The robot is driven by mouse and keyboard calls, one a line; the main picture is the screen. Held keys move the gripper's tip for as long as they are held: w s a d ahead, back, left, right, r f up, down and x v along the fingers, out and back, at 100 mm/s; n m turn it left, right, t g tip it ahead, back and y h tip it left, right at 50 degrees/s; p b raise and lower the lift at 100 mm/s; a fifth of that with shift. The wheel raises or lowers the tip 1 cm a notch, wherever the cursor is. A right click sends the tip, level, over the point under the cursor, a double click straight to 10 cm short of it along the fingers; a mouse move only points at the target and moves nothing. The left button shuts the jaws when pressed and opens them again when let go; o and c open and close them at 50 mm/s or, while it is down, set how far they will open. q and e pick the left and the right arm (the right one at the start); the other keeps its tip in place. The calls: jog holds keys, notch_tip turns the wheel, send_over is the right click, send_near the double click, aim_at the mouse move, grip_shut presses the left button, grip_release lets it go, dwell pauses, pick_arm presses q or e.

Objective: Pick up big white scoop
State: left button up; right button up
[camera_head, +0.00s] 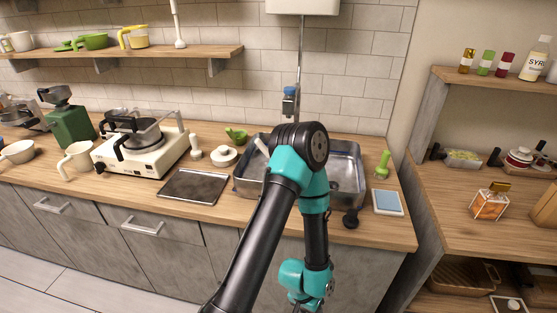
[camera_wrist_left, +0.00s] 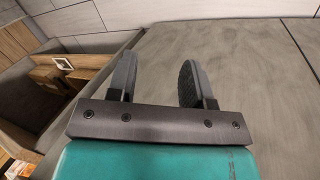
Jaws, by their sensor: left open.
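A white handle (camera_head: 262,147) leans out of the left part of the metal sink (camera_head: 350,165). I cannot tell for sure which of them is the big white scoop. My left arm crosses in front of the sink and hides part of it. My left gripper (camera_wrist_left: 156,78) is open and empty in the wrist view, in front of a grey cabinet surface, well away from both white utensils. My right gripper is not in view.
A white stove (camera_head: 142,155) with a pan, a dark tray (camera_head: 194,186) and a small white lidded pot (camera_head: 224,156) stand left of the sink. A green brush (camera_head: 383,165) and a blue-white pad (camera_head: 388,202) are to its right. A wooden shelf unit stands at far right.

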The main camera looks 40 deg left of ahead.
pick_arm(q)
jog(key=shift+o, duration=0.2)
jog(key=o, duration=1)
